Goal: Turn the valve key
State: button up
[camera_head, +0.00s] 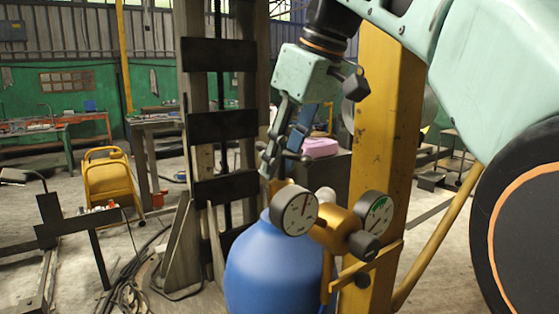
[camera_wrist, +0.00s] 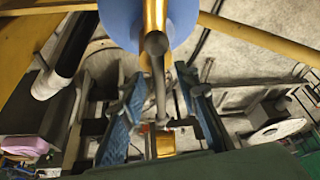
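A blue cylinder (camera_head: 272,266) stands in front of me in the head view, and its top shows in the wrist view (camera_wrist: 118,18). A brass fitting (camera_head: 335,225) at its top bears two round gauges (camera_head: 295,211) (camera_head: 376,212) and a dark knob (camera_head: 363,245). My gripper (camera_head: 281,160) points down just above the cylinder top, left of the fitting. In the wrist view its two blue-grey fingers (camera_wrist: 162,90) are apart. A grey bar (camera_wrist: 159,92) with a round dark end shows between them, possibly the valve key; I cannot tell whether either finger touches it.
A yellow post (camera_head: 378,140) stands right behind the fitting, close to my arm. A pink object (camera_head: 319,147) sits behind.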

grip_shut()
dwell(1.4)
grip_release()
jog(key=shift+r, duration=0.15)
jog(key=shift+v, duration=3.65)
jog(key=shift+s, duration=0.1)
